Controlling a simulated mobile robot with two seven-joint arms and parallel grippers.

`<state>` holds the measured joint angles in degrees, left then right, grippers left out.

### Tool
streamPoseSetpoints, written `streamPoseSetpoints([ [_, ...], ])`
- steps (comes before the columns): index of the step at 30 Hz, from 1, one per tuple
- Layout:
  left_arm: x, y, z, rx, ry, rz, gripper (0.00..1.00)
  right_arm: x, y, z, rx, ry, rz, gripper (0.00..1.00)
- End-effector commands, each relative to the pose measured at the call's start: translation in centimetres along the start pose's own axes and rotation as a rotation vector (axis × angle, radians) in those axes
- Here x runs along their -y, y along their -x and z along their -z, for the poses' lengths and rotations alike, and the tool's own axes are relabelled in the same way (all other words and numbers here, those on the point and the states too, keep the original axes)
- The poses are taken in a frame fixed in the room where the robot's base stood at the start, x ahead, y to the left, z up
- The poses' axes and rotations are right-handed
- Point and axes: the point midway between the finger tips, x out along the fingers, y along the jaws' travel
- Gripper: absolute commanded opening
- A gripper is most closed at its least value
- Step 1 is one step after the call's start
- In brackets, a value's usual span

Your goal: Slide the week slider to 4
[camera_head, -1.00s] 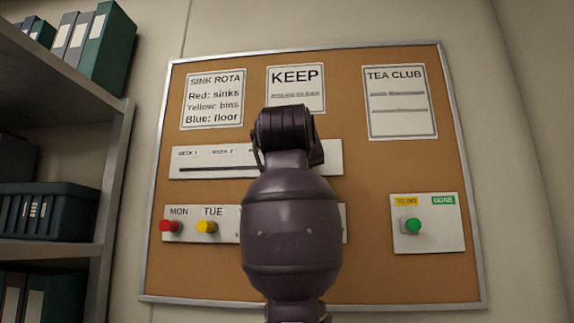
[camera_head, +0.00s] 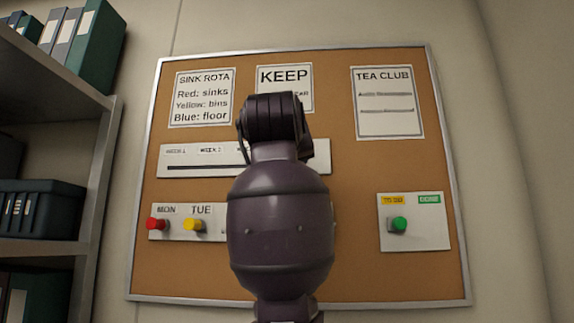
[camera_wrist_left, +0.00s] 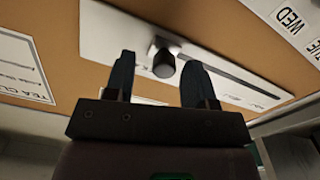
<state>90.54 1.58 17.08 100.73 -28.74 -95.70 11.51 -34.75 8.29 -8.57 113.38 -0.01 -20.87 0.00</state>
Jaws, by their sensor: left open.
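The week slider panel (camera_head: 190,161) is a white strip with a dark slot across the upper middle of the corkboard. WEEK 1 and WEEK 2 labels show at its left; my arm hides its middle. In the left wrist view the panel (camera_wrist_left: 115,37) appears upside down. Its dark round knob (camera_wrist_left: 164,65) stands out near one end of the slot. My left gripper (camera_wrist_left: 159,75) is open, with one finger on each side of the knob and gaps visible between. In the head view its fingers are hidden behind my wrist. My right gripper is not in view.
Below the slider, a day panel carries a red knob (camera_head: 155,224) and a yellow knob (camera_head: 193,224). A small panel with a green knob (camera_head: 398,224) is at right. Paper notices hang above. A shelf (camera_head: 75,110) with binders stands at left.

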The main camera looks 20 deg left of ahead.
Motion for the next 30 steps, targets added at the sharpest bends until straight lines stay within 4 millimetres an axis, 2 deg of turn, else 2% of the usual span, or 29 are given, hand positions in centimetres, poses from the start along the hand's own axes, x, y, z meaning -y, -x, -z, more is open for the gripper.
streamPoseSetpoints([
  [6,0.0,4.2,-0.2,-0.002,0.001,-0.003,0.50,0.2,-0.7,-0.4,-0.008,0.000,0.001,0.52],
  [13,0.0,7.2,-0.1,-0.001,0.000,-0.002,0.50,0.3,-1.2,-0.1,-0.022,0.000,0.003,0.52],
  [19,0.0,8.2,-0.1,0.000,0.000,-0.002,0.50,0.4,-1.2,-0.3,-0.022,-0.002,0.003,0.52],
  [30,0.0,8.2,0.0,0.001,-0.001,-0.001,0.50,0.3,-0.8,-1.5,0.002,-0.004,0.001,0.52],
])
